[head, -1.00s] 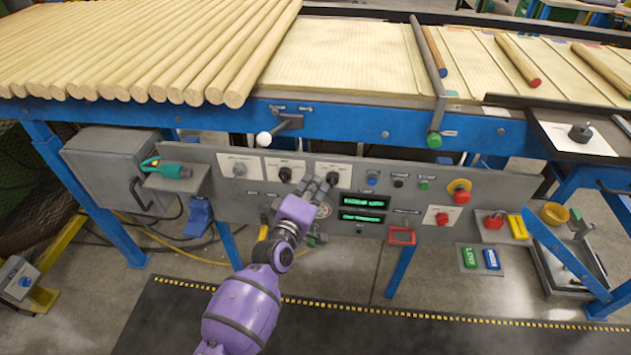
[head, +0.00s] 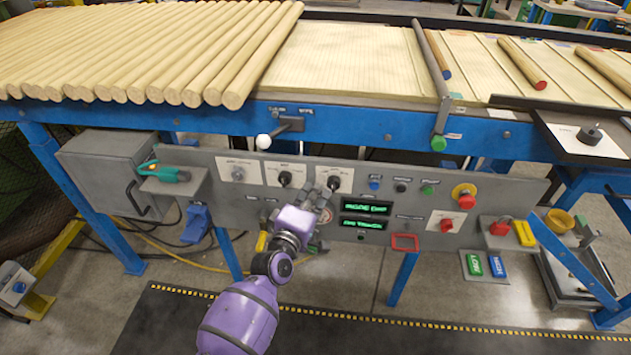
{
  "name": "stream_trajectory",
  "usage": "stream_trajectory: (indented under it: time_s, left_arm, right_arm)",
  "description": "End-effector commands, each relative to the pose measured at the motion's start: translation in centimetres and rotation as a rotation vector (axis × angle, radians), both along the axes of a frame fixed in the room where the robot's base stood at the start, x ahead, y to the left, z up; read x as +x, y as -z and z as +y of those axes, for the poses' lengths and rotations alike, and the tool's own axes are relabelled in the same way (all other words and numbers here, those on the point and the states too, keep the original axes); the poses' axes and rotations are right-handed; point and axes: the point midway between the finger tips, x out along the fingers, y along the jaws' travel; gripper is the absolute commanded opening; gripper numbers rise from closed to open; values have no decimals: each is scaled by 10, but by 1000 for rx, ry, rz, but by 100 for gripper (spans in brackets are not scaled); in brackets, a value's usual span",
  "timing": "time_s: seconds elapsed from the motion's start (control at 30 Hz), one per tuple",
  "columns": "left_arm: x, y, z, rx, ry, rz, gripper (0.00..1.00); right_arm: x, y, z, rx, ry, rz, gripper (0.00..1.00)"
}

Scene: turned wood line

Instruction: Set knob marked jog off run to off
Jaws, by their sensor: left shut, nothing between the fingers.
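Three rotary knobs sit on pale label plates on the grey control panel (head: 220,203): a grey left knob (head: 238,174), a black middle knob (head: 285,179) and a black right knob (head: 334,183). The lettering is too small to tell which is marked jog off run. The black right knob appears turned off vertical, but its exact setting is unclear. My left gripper (head: 318,193) is shut and empty, just below and left of the right knob. I cannot tell whether it touches the knob. My right gripper is not in view.
A display (head: 366,209) with green text is right of my gripper. Small buttons, a red emergency button (head: 463,193) and a red-framed box (head: 404,242) lie further right. A white-tipped lever (head: 264,141) juts out above the knobs. Wooden rods (head: 150,60) lie on the line above.

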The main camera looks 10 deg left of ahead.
Motion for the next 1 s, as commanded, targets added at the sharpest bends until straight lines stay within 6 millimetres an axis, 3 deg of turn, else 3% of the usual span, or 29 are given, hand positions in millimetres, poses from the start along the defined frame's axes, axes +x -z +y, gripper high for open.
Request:
stream_trajectory:
  time_s: [0.27, 0.7, 1.0]
  left_arm:
    - [-12, 1, 2, -1, 0, 1, 0]
    - [-97, -2, 21, 0, 0, 2, 0]
    - [-118, -4, 24, -1, 0, 0, 0]
  right_arm:
    - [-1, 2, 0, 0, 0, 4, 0]
    - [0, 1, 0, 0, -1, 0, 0]
    - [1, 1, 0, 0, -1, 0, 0]
